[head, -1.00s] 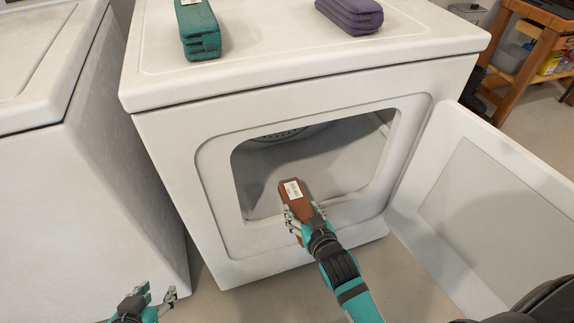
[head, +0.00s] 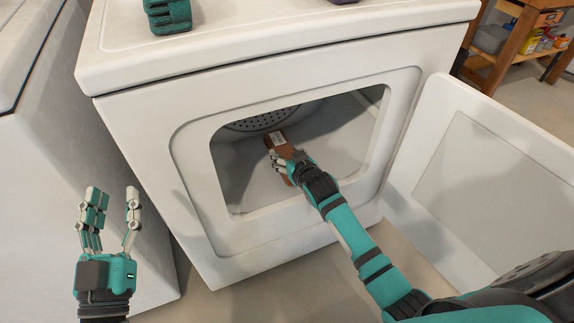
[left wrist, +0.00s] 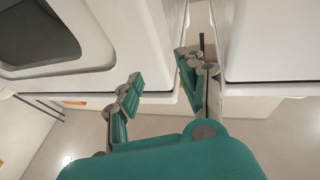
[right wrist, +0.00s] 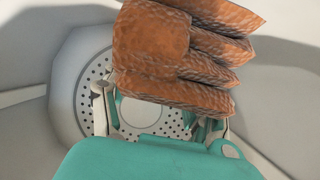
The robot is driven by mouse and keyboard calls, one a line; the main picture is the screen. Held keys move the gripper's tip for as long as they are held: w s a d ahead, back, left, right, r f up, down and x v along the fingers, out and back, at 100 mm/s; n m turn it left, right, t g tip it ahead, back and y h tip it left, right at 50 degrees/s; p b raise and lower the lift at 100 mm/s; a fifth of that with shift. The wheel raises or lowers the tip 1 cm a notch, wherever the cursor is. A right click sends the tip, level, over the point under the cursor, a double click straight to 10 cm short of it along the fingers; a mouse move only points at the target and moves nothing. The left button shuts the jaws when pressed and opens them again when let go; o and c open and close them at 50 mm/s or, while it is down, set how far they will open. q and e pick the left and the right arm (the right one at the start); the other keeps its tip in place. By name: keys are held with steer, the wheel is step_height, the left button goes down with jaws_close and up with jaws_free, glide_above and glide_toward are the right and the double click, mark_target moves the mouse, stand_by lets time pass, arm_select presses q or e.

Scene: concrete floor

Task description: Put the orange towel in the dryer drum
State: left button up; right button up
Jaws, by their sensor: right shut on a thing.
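The orange-brown folded towel (head: 277,143) with a white label is in my right gripper (head: 287,160), which is shut on it inside the dryer drum opening. In the right wrist view the towel's folded layers (right wrist: 180,55) sit between the fingers, in front of the drum's perforated round back plate (right wrist: 97,85). The dryer drum (head: 325,135) is open to the front. My left gripper (head: 112,212) is open and empty, in front of the gap between the two machines. It also shows open in the left wrist view (left wrist: 160,85).
The dryer door (head: 480,185) stands wide open to the right of my right arm. A green folded towel (head: 167,15) and part of a purple one (head: 342,1) lie on the dryer top. Another white machine (head: 40,150) stands at the left. A wooden shelf (head: 515,50) is at the back right.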

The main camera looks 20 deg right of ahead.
steer(key=shift+w+d, duration=0.15)
steer(key=shift+w, duration=0.3)
step_height(320, 180, down, 3)
steer(key=shift+f+b, duration=0.15)
steer(key=shift+b, duration=0.9)
arm_select(q)
steer(key=s+r+t+h, duration=0.2)
steer(key=s+r+t, duration=0.3)
steer(key=r+t, duration=0.1)
steer(key=shift+s+a+r+h, duration=0.15)
steer(key=shift+s+r+h, duration=0.15)
steer(key=shift+r, duration=0.6)
arm_select(e)
steer(key=shift+f, duration=0.1)
